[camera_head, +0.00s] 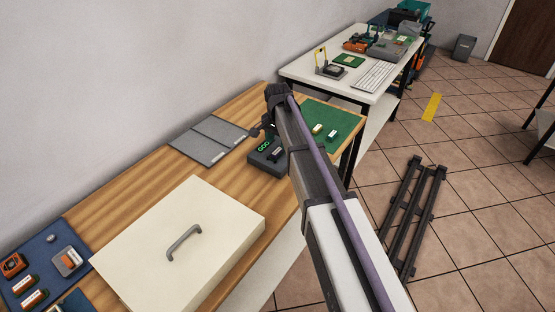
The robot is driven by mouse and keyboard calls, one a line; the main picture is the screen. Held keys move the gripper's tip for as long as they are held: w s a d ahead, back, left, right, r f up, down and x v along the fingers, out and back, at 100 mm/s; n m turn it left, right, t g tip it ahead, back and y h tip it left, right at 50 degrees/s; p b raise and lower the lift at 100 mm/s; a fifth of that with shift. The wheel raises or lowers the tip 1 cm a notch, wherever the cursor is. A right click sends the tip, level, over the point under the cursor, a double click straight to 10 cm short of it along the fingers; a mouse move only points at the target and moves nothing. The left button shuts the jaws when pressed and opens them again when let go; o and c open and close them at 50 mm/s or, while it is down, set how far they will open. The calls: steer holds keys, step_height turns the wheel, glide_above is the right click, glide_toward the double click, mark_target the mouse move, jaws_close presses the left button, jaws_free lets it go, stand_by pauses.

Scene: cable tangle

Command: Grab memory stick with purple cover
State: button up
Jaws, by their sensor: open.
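I cannot make out a memory stick with a purple cover in the head view. Two small stick-like items (317,129) (332,133) with light parts lie on the green mat (340,117), but they are too small to identify. My arm reaches from the lower right across the wooden bench (150,165).
A large cream box lid with a grey handle (180,245) covers the bench's near part. Flat grey panels (208,139) lie by the wall. A blue mat with orange devices (45,262) is at lower left. A white table (335,83) stands beyond; a dark rack (412,215) is on the floor.

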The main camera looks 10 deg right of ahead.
mark_target(277, 151)
steer(key=f+b, duration=0.5)
steer(key=shift+w+a+f, duration=0.1)
steer(key=shift+w+f, duration=0.1)
steer(key=shift+w, duration=0.05)
steer(key=shift+r, duration=0.25)
jaws_close()
